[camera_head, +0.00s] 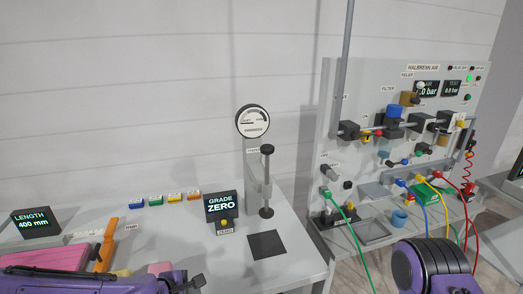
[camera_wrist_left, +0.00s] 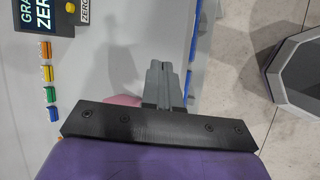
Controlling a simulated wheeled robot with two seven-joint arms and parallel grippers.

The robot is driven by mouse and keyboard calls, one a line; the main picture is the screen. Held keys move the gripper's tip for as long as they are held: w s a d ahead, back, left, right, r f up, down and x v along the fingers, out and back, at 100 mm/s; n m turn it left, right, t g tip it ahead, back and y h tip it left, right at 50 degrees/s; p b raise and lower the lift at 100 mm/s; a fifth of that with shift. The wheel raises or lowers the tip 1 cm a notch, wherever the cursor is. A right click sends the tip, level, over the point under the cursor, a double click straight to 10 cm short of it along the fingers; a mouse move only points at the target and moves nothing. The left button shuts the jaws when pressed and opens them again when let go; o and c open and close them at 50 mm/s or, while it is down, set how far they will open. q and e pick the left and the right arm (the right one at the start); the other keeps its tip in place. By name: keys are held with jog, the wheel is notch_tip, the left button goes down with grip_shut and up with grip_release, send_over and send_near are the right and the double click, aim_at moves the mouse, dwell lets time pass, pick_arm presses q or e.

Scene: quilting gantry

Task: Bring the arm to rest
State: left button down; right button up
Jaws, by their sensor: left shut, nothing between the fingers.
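My left gripper (camera_wrist_left: 168,70) shows in the left wrist view with its two grey fingers together and nothing between them. The fingers are above the light table (camera_wrist_left: 120,65), near its edge, with a pink thing partly hidden behind them. In the head view my purple left arm lies across the bottom left, in front of the table's near side. Its dark gripper end (camera_head: 192,284) is at the bottom edge and partly cut off. Part of my right arm shows at the bottom right; its gripper is out of the picture.
A GRADE ZERO display (camera_head: 221,206), a gauge stand (camera_head: 253,165) and a dark square pad (camera_head: 267,245) are on the table. Several coloured blocks line its back. An orange tool (camera_head: 106,245) lies by pink material (camera_head: 50,257). A valve panel (camera_head: 345,95) with hoses stands right.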

pick_arm(q)
jog(key=s+a+f+m+g+y+b, duration=0.1)
jog(key=s+a+f+m+b, duration=0.3)
jog(key=s+f, duration=0.5)
jog(key=s+a+f+m+g+y+b, duration=0.1)
jog(key=s+a+f+m+y+b, duration=0.2)
jog(key=s+f, duration=0.6)
jog(key=s+a+f+m+g+y+b, duration=0.1)
jog(key=s+a+f+m+y+b, duration=0.1)
jog(key=s+a+f+m+b, duration=0.3)
jog(key=s+f, duration=0.4)
jog(key=f, duration=0.4)
jog(key=shift+s+a+f+g+y, duration=0.2)
jog(key=shift+a+f+g+y, duration=0.1)
jog(key=shift+f+g, duration=0.1)
